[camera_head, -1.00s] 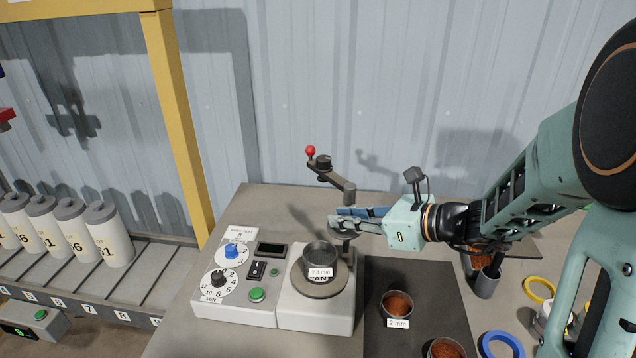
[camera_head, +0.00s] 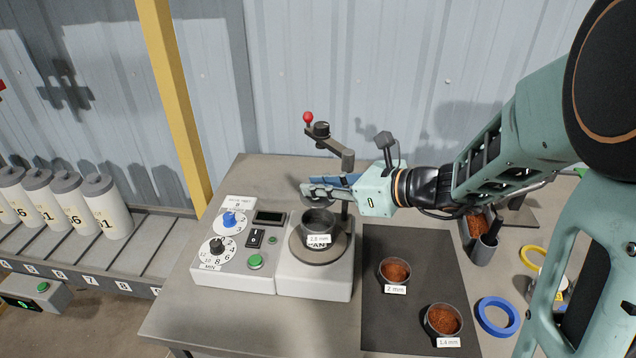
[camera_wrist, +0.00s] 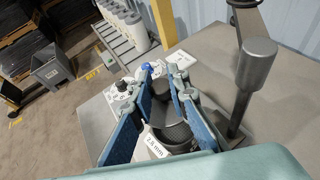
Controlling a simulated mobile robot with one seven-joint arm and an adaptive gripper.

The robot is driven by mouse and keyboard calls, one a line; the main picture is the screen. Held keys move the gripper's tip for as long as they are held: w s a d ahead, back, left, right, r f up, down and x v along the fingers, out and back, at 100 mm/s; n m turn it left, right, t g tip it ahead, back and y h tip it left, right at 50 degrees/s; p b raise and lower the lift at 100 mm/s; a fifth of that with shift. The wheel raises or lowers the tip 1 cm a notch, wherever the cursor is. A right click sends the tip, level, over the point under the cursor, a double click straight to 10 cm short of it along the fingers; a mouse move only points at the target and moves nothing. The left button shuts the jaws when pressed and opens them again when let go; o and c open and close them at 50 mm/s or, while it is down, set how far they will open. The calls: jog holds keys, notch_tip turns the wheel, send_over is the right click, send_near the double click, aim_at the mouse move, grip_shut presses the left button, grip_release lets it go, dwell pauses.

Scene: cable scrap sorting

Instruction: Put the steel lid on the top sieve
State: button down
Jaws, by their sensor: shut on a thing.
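The top sieve (camera_head: 318,226) is a small dark grey round pan labelled 2.8 mm, standing on the round plate of the white shaker; it also shows in the wrist view (camera_wrist: 176,140). My gripper (camera_head: 305,188) is above and slightly behind the sieve, its blue-padded fingers shut on the steel lid. The lid (camera_head: 316,202) is a grey disc that shows just under the fingertips, apart from the sieve. In the wrist view the lid (camera_wrist: 162,108) is a dark shape between the fingers, partly hidden by them.
The shaker's clamp arm with a red knob (camera_head: 308,117) rises behind my gripper on a post. A control panel (camera_head: 235,245) stands left of the sieve. Sieves of orange granules (camera_head: 394,270) sit on a dark mat (camera_head: 405,325) at right. A blue ring (camera_head: 497,316) lies beyond.

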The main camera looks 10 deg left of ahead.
jog(key=shift+f+b, duration=2.25)
jog(key=shift+f, duration=0.75)
jog(key=c, duration=1.8)
grip_release()
